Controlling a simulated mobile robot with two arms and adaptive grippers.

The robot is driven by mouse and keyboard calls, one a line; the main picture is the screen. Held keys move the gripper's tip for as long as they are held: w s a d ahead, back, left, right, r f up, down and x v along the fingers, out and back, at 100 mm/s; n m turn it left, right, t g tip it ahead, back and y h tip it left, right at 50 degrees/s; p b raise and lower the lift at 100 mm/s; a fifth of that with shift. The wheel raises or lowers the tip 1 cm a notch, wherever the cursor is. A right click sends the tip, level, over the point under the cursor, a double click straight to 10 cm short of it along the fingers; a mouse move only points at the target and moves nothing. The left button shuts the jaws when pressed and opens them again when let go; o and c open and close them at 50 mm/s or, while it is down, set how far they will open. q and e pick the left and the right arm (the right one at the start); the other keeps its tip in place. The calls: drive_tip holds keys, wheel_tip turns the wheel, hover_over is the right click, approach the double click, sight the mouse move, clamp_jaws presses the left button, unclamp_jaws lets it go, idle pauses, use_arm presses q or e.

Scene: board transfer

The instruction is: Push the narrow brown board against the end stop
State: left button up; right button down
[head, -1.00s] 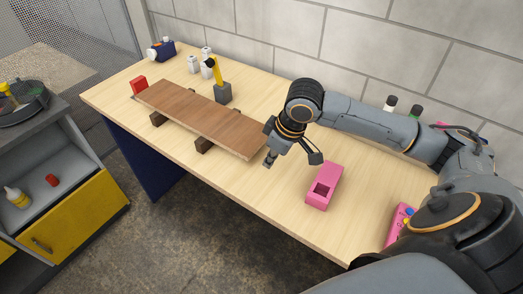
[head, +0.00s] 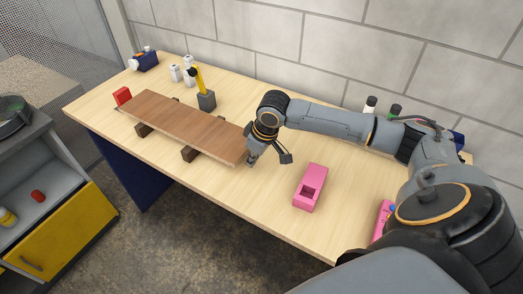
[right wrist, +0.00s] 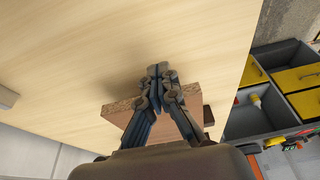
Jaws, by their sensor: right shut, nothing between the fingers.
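The narrow brown board (head: 185,124) lies lengthwise on two dark support blocks (head: 190,153) on the wooden table. My right gripper (head: 251,162) is shut and empty, pointing down at the board's near right end. In the right wrist view its closed fingertips (right wrist: 159,70) are in front of the board's end (right wrist: 190,96), partly hiding it. Contact is not clear. My left gripper is not in view.
A pink block with a square opening (head: 310,187) stands right of the gripper. Behind the board are a yellow-topped grey tool (head: 206,98), white bottles (head: 175,73) and a blue device (head: 145,60). Bare table lies along the front edge. A cabinet with a yellow drawer (head: 65,235) stands left.

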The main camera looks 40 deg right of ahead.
drive_tip(key=shift+w+a, duration=0.35)
drive_tip(key=shift+w, duration=0.4)
